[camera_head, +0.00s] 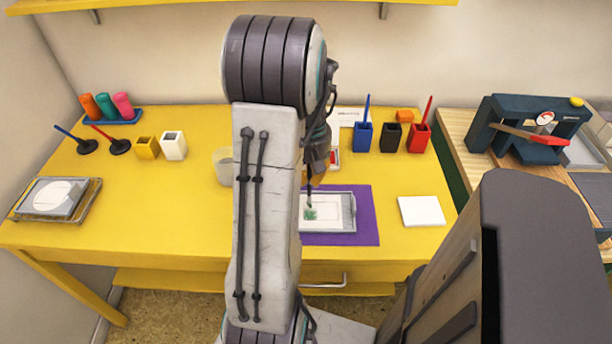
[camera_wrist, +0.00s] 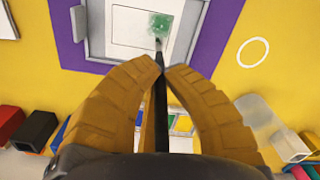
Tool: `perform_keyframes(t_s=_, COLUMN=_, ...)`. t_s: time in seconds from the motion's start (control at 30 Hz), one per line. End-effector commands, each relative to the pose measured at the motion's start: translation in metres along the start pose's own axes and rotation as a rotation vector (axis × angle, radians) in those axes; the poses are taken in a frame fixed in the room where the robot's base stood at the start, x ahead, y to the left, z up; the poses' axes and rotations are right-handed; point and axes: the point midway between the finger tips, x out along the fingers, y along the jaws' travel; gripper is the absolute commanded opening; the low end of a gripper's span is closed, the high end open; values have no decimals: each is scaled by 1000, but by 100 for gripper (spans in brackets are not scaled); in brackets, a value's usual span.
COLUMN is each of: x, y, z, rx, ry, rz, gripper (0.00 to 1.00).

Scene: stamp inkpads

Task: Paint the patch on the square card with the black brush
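The white card (camera_head: 326,223) lies in a pale grey tray on a purple mat (camera_head: 367,215), right of my arm. It also shows at the top of the wrist view (camera_wrist: 128,27), with a thin outlined square and a green patch (camera_wrist: 160,24) in one corner. My gripper (camera_wrist: 162,74) has its two orange-brown fingers shut on the thin black brush (camera_wrist: 160,105). The brush points down, its dark tip at the green patch's edge; I cannot tell whether it touches. In the head view the brush (camera_head: 308,193) stands over the patch (camera_head: 310,213), and my arm hides much of the gripper.
Blue (camera_head: 362,137), black (camera_head: 390,138) and red (camera_head: 418,139) cups stand at the back right. A white square tile (camera_head: 421,211) lies right of the mat. A translucent cup (camera_head: 221,166) stands left of my arm. A dark press (camera_head: 530,130) occupies the right table.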

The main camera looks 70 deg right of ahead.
Motion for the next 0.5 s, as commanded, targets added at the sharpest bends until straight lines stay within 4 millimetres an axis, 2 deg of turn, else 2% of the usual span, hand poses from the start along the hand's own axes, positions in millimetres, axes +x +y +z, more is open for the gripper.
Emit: perform_keyframes(t_s=0.5, x=1, y=11, z=5, rx=1, ry=1, rz=-1, gripper=0)
